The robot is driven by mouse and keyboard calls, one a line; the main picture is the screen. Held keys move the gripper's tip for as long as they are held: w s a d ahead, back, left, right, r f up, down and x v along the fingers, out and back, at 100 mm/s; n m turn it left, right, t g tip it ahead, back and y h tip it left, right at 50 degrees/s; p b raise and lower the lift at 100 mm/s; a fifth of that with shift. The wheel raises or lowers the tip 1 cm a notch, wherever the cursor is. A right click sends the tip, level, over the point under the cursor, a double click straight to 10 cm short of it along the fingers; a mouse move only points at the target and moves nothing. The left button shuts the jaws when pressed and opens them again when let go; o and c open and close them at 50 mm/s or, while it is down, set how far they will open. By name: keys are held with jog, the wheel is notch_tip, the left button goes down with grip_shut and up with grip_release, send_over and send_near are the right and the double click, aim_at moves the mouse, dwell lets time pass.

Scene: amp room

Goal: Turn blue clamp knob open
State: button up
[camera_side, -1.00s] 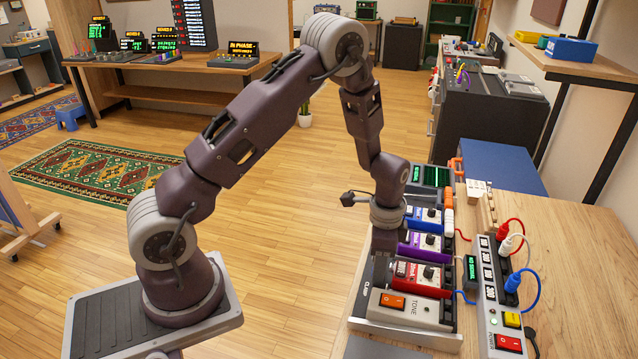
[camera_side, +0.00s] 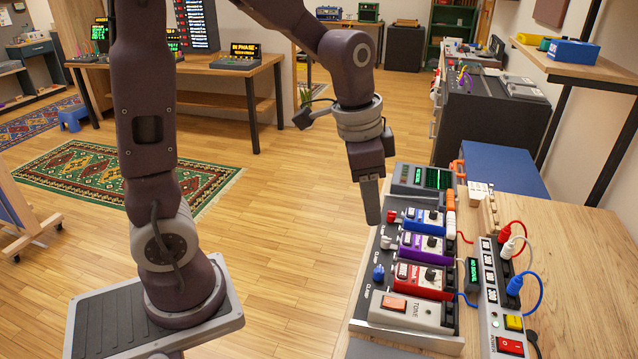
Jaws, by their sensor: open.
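The blue clamp knob (camera_side: 378,272) sticks up at the left edge of the pedal rack (camera_side: 362,300), beside the red pedal (camera_side: 422,281). A white clamp knob (camera_side: 387,242) and a red clamp knob (camera_side: 391,216) stand farther back along the same edge. My gripper (camera_side: 371,215) points down just left of the rack's far part, nearest in the picture to the red knob. It is clear of the blue knob and holds nothing that I can see. Its fingers overlap in this view, so the gap between them is hidden.
A purple pedal (camera_side: 427,247) and a blue pedal (camera_side: 429,218) sit behind the red one. A tone unit (camera_side: 412,311) with an orange switch is at the rack's front. A power strip (camera_side: 495,300) with cables lies on the bench to the right. Floor is clear left of the rack.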

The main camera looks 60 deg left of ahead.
jog(key=s+d+r+n+t, duration=0.1)
jog(key=s+r+n+t, duration=0.1)
jog(key=s+r, duration=0.4)
jog(key=s+n, duration=0.1)
jog(key=s, duration=0.3)
jog(key=shift+d+r, duration=0.15)
jog(key=s+n+t, duration=0.1)
jog(key=s+n, duration=0.1)
jog(key=s, duration=0.4)
jog(key=shift+s+r, duration=0.2)
jog(key=shift+s, duration=0.1)
